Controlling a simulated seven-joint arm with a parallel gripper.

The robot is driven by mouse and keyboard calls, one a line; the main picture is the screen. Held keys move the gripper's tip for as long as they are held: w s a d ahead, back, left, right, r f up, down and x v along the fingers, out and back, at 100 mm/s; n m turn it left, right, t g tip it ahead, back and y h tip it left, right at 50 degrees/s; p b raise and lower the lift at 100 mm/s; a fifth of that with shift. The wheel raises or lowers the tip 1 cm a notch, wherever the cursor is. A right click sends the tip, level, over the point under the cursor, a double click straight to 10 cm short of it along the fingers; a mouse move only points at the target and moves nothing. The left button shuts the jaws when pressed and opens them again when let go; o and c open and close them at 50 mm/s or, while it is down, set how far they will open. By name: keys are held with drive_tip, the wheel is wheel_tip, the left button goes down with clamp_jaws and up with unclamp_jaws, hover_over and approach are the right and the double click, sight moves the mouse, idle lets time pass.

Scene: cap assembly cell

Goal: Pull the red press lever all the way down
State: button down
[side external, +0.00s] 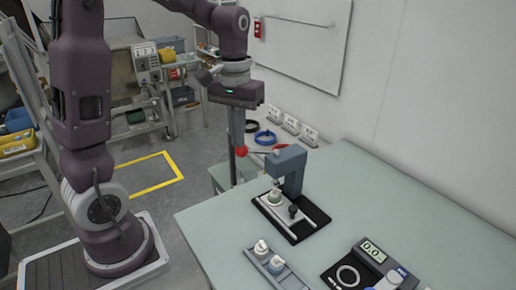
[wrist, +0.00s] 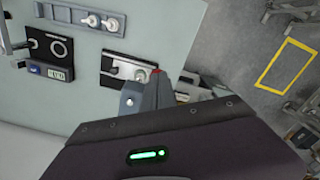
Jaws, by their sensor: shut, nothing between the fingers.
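The grey-blue press (side external: 290,168) stands on a black base on the table. Its lever (side external: 260,153) sticks out roughly level to the left and ends in a red ball knob (side external: 241,151). My gripper (side external: 237,146) points down with its fingers shut and empty, their tips at or just beside the knob; I cannot tell whether they touch it. In the wrist view the press (wrist: 131,101) is partly hidden by my gripper, and only a little of the red knob (wrist: 157,72) shows. A pale round part (side external: 275,197) sits in the fixture under the press head.
A grey tray (side external: 256,262) with two white-topped parts lies in front of the press. A scale (side external: 372,252) with a lit display sits to the right. The table (side external: 420,205) is clear behind and right of the press. A wall runs along the back.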

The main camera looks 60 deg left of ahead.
wheel_tip(320, 180, up, 4)
drive_tip(key=shift+r, duration=0.55)
drive_tip(key=shift+d, duration=0.1)
drive_tip(key=s+d+m+t, duration=0.2)
drive_tip(key=s+d+m, duration=0.1)
drive_tip(key=s+d, duration=0.2)
drive_tip(key=s+d+m+t, duration=0.3)
drive_tip(key=s+d, duration=0.2)
drive_tip(key=s, duration=0.5)
drive_tip(key=shift+s+d+r+t, duration=0.2)
drive_tip(key=shift+s+d+t, duration=0.05)
drive_tip(key=shift+s+t, duration=0.05)
